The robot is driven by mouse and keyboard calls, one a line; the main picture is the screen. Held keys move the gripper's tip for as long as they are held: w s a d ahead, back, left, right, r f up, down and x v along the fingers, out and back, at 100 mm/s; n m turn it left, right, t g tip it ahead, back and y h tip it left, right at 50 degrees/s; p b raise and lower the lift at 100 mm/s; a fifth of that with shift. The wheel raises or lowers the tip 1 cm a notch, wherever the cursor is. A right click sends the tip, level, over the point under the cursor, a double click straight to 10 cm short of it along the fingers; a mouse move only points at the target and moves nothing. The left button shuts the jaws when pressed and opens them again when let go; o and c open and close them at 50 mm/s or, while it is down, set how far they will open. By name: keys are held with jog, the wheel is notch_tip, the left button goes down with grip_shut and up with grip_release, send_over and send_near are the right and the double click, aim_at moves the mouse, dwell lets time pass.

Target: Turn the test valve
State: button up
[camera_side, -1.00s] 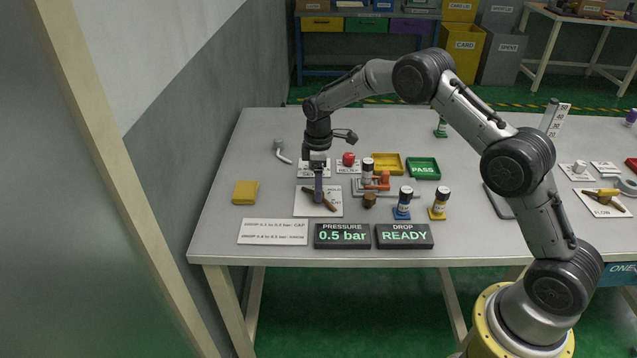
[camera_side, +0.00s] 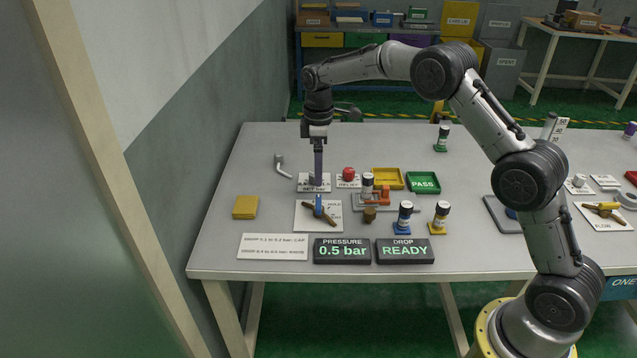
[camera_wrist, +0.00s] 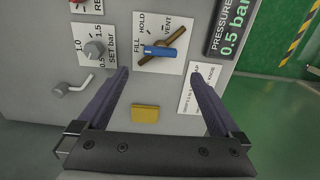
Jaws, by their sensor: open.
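The test valve (camera_side: 319,211) sits on a white plate left of centre on the bench, with a blue handle and a brown crossing bar. In the wrist view the blue handle (camera_wrist: 160,52) lies roughly level across the plate, and the brown bar runs diagonally; the labels read FILL, HOLD and VENT. My gripper (camera_side: 317,184) is up behind the valve in the side view, in front of the SET plate. In the wrist view my gripper (camera_wrist: 158,76) has its two purple fingers wide apart and empty, with the valve beyond them.
The pressure display (camera_side: 342,251) reads 0.5 bar and the drop display (camera_side: 405,250) reads READY. A SET knob (camera_wrist: 95,50) is left of the valve in the wrist view. A clamped column (camera_side: 368,186) and blue and yellow-based columns stand right. A yellow block (camera_side: 245,207) lies left.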

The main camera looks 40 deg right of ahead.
jog(key=shift+r, duration=1.75)
